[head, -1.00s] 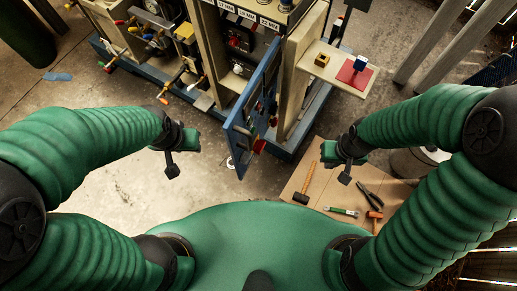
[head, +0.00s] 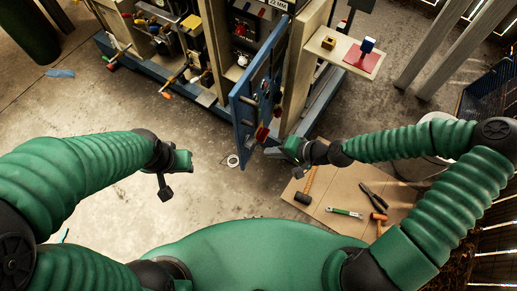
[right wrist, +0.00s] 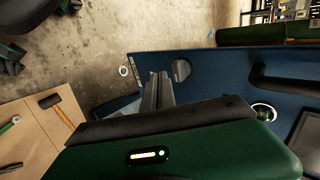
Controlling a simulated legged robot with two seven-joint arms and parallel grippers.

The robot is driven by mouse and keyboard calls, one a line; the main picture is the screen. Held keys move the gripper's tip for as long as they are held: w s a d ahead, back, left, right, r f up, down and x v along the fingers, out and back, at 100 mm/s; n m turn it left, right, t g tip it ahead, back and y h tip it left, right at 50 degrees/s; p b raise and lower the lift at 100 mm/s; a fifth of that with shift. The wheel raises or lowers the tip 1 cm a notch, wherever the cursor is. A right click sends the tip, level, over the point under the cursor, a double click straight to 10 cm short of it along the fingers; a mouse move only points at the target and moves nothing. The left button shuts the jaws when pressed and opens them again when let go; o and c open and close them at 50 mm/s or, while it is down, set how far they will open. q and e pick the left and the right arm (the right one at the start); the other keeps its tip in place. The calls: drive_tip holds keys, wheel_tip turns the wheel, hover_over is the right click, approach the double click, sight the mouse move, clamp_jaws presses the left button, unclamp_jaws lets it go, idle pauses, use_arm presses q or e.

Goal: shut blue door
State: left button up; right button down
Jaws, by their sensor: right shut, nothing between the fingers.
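The blue door (head: 246,111) stands swung out from the beige cabinet in the head view, its free edge toward me. In the right wrist view its broad blue face (right wrist: 225,68) fills the right side, with a round hole and a black bar handle (right wrist: 280,82). My right gripper (head: 270,150) is shut and empty, by the lower part of the door, near a red knob (head: 262,134). Its fingers (right wrist: 157,88) appear together in front of the door; I cannot tell whether they touch it. My left gripper (head: 168,180) hangs over bare floor, left of the door; its fingers are unclear.
The beige cabinet (head: 298,62) stands on a blue base behind the door. A shelf (head: 326,46) with a red plate juts out to its right. A cardboard sheet (head: 330,187) with a mallet (head: 302,198) and other tools lies on the floor at right.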

drive_tip(key=a, duration=0.1)
drive_tip(key=w+a, duration=0.1)
drive_tip(key=w+a+f, duration=0.1)
drive_tip(key=a, duration=0.1)
drive_tip(key=shift+w+b, duration=0.25)
drive_tip(key=shift+b, duration=0.05)
drive_tip(key=shift+a, duration=0.15)
